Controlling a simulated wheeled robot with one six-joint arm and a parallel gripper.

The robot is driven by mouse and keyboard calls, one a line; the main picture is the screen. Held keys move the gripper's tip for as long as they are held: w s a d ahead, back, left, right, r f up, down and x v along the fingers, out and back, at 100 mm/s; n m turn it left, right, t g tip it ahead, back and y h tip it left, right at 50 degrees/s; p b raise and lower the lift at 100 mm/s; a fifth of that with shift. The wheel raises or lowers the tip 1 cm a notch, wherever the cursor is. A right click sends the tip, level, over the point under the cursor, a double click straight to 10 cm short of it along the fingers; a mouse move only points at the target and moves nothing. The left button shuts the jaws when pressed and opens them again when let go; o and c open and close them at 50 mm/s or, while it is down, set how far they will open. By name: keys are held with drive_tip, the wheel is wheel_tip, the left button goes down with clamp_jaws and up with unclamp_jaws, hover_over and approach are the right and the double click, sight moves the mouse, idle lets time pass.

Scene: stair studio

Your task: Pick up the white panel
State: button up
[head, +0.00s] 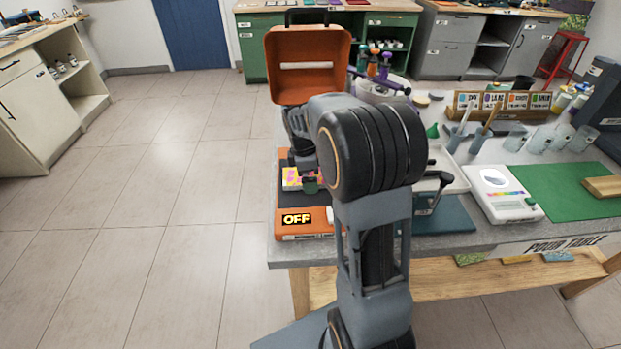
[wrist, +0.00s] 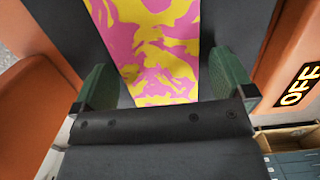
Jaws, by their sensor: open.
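No plainly white panel is identifiable. A panel with a pink and yellow marbled face (wrist: 158,45) lies on the dark plate of an orange press; in the head view the panel (head: 291,180) is partly hidden by my arm. My gripper (wrist: 165,75) is open, its two green fingers on either side of the panel's near end, with gaps to its edges. In the head view, my gripper (head: 310,182) is mostly hidden behind my arm. Contact with the plate cannot be told.
The press base (head: 284,228) reads OFF, and its orange lid (head: 342,52) stands open behind my arm. To the right on the table are a white scale (head: 505,207), a green mat (head: 560,190) and several cups. The floor at left is clear.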

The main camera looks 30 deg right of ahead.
drive_tip(key=shift+c, duration=0.4)
drive_tip(key=c, duration=0.9)
drive_tip(key=shift+c, duration=0.2)
